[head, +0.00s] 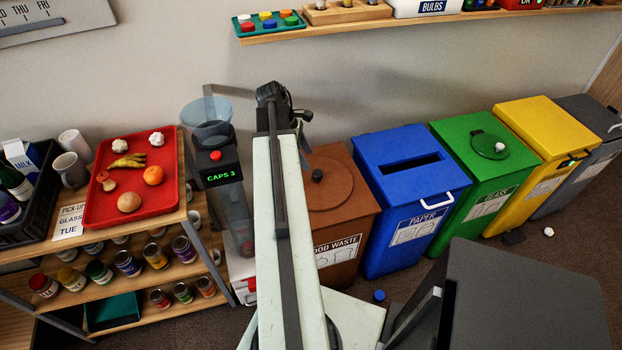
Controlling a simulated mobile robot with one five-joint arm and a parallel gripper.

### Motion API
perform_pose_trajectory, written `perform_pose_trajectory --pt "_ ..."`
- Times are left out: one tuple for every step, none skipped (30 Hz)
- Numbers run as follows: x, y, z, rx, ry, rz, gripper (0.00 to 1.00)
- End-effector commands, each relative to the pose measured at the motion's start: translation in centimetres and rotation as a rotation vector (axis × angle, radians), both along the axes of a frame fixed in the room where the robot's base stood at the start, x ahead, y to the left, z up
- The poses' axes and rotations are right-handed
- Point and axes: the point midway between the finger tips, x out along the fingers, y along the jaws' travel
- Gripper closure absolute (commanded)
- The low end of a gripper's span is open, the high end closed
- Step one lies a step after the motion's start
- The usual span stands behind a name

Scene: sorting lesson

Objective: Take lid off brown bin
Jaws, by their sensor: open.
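The brown bin (340,226) stands on the floor near the middle, with a "FOOD WASTE" label partly hidden on its front. Its round brown lid (337,195) lies flat on top, with a black knob (317,175) at its centre. My pale arm rises in front of the bin and covers its left part. A dark joint with cables shows at the arm's top, above and left of the lid. I cannot make out my gripper's fingers; they are not in view. No contact with the knob shows.
Blue paper (405,220), green glass (485,205) and yellow (545,150) bins stand to the right. The "CAPS 3" machine (222,176) is close at the left, beside a shelf with a red tray (105,205). A blue cap (379,296) lies on the floor.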

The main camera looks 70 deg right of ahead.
Motion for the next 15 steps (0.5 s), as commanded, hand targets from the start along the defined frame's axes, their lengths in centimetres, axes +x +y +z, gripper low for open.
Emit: perform_pose_trajectory --pt "-0.2 -0.1 -0.8 -0.001 0.0 -0.002 0.42" --pt "-0.4 -0.1 -1.2 0.0 0.0 -0.003 0.42" --pt "-0.6 -0.2 -1.8 -0.001 0.0 -0.004 0.42" --pt "-0.8 -0.2 -2.2 -0.001 0.0 -0.004 0.42" --pt "-1.0 -0.3 -2.5 -0.001 0.0 -0.005 0.42" --pt "-1.1 -0.3 -2.6 0.0 0.0 -0.005 0.42" --pt "-1.2 -0.4 -2.6 0.0 0.0 -0.005 0.42" --pt "-1.2 -0.4 -2.5 0.0 0.0 -0.004 0.42" --pt "-1.2 -0.4 -2.4 0.0 0.0 -0.004 0.42" --pt "-1.3 -0.4 -2.5 0.0 0.0 -0.005 0.42" --pt "-1.4 -0.5 -2.8 0.0 0.0 -0.005 0.42" --pt "-1.6 -0.5 -3.2 0.0 0.0 -0.005 0.42" --pt "-1.8 -0.6 -3.7 0.0 0.0 -0.005 0.42" --pt "-2.0 -0.7 -4.2 0.0 0.0 -0.005 0.42" --pt "-2.3 -0.8 -4.9 0.0 0.0 -0.005 0.42"
